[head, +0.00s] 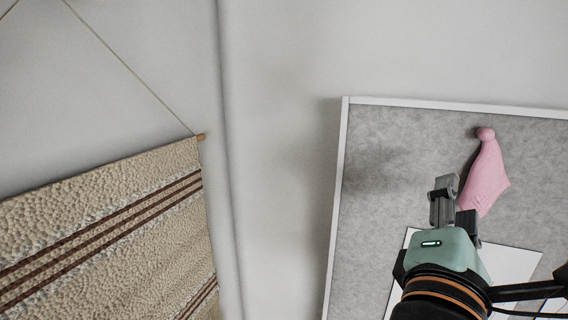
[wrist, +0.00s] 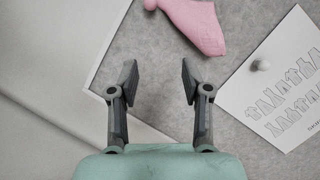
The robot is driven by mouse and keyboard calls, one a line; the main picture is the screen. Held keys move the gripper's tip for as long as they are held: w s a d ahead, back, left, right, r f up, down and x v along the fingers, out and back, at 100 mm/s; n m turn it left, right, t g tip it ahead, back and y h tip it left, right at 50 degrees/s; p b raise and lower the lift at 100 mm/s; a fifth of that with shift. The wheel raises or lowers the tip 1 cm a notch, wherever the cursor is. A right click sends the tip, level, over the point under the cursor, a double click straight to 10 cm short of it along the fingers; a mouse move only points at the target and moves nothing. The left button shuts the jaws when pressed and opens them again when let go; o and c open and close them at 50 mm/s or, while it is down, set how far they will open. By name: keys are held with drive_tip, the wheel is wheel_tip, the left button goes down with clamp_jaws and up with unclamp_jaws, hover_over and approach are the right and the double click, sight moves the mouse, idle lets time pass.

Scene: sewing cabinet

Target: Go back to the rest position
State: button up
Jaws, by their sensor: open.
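My gripper (head: 456,206) is in front of the grey felt pinboard at the lower right of the head view. In the wrist view my gripper (wrist: 157,82) is open, with its two fingers apart and nothing between them. A pink cloth piece (head: 487,176) hangs on the board from a round pink knob, just right of my fingers in the head view. The pink cloth (wrist: 199,22) also shows at the top of the wrist view, beyond the fingertips and apart from them.
The pinboard (head: 385,190) has a white frame (head: 335,210). A white sheet with garment drawings (wrist: 280,90) is pinned to it, partly behind my gripper in the head view. A beige woven hanging (head: 120,215) with brown stripes hangs at the left. Bare wall (head: 280,180) lies between.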

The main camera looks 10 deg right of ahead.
drive_tip(key=w+a+f+m+y, duration=0.2)
drive_tip(key=a+f+m+y, duration=0.4)
drive_tip(key=f, duration=0.6)
drive_tip(key=s+a+f+m+g+y, duration=0.1)
drive_tip(key=s+a+f+m+y, duration=0.3)
drive_tip(key=a+f, duration=0.5)
drive_tip(key=s+a+f+m+g+y, duration=0.1)
drive_tip(key=s+a+f+m+y, duration=0.2)
drive_tip(key=a+f+m, duration=0.3)
drive_tip(key=s+a+f, duration=0.1)
drive_tip(key=a+f, duration=0.2)
drive_tip(key=f, duration=0.3)
drive_tip(key=shift+s+a+f+g+y, duration=0.25)
drive_tip(key=shift+s+f+g+y, duration=0.05)
drive_tip(key=shift+f+g+y, duration=0.1)
